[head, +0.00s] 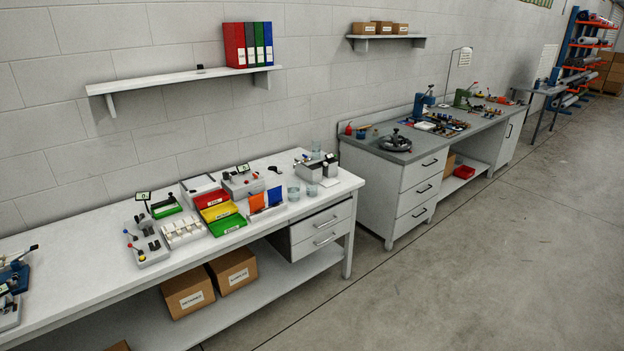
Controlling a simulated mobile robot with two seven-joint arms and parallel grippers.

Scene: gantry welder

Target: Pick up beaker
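Neither of my grippers is in view.
Coloured trays (217,212), a white rack (183,230) and small instruments crowd the bench left of the beakers. Cardboard boxes (188,291) sit on the lower shelf. A wall shelf (170,81) holds binders (248,45). The concrete floor (450,270) in front is clear.

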